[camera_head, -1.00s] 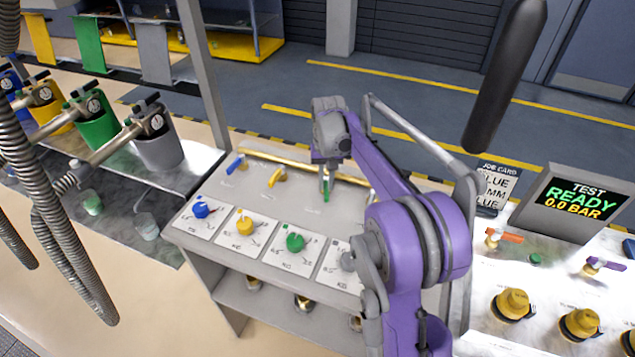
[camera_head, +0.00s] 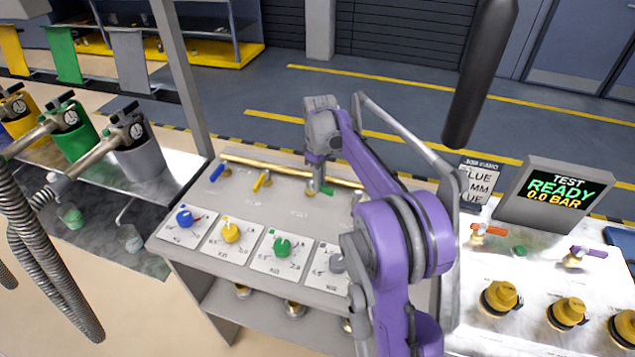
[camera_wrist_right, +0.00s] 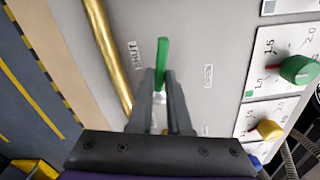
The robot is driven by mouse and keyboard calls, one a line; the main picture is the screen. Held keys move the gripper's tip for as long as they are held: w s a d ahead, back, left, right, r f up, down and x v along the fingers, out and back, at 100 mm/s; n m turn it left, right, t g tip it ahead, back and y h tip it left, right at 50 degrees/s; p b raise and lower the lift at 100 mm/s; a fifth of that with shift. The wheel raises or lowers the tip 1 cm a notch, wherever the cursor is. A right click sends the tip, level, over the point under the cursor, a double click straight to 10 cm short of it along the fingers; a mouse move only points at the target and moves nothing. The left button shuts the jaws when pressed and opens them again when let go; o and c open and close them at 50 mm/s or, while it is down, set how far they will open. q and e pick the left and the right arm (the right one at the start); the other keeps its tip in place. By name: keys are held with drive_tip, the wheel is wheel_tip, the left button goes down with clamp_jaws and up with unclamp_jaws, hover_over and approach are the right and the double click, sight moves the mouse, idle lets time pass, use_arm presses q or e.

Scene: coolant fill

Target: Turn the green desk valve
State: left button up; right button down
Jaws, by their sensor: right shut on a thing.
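The green desk valve has a green lever (camera_head: 327,191) on the sloped grey panel, beside the brass pipe (camera_head: 232,159). My right gripper (camera_head: 316,187) reaches down over it from my purple arm. In the right wrist view, the green lever (camera_wrist_right: 162,52) lies between the two dark fingers of my right gripper (camera_wrist_right: 161,82), which are shut on it. The lever's free end sticks out past the fingertips and lies roughly along the brass pipe. A SHUT label (camera_wrist_right: 134,54) is left of it, and a second label is right of it. The valve base is mostly hidden. My left gripper is out of view.
Blue (camera_head: 217,171) and yellow (camera_head: 261,181) levers stand left on the same panel. Blue, yellow, green (camera_head: 282,246) and grey knobs line its front. A test display (camera_head: 557,192) reads READY 0.0 BAR. Canisters stand at left.

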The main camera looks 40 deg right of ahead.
drive_tip(key=shift+w+d+n, duration=0.1)
drive_tip(key=shift+d+n, duration=0.1)
drive_tip(key=shift+n, duration=0.5)
drive_tip(key=shift+w+d+n, duration=0.1)
drive_tip(key=shift+d+n, duration=0.05)
drive_tip(key=shift+n, duration=0.55)
drive_tip(key=c, duration=0.9)
unclamp_jaws()
drive_tip(key=shift+o, duration=0.2)
drive_tip(key=shift+r, duration=0.1)
wheel_tip(320, 180, up, 11)
drive_tip(key=shift+p, duration=0.4)
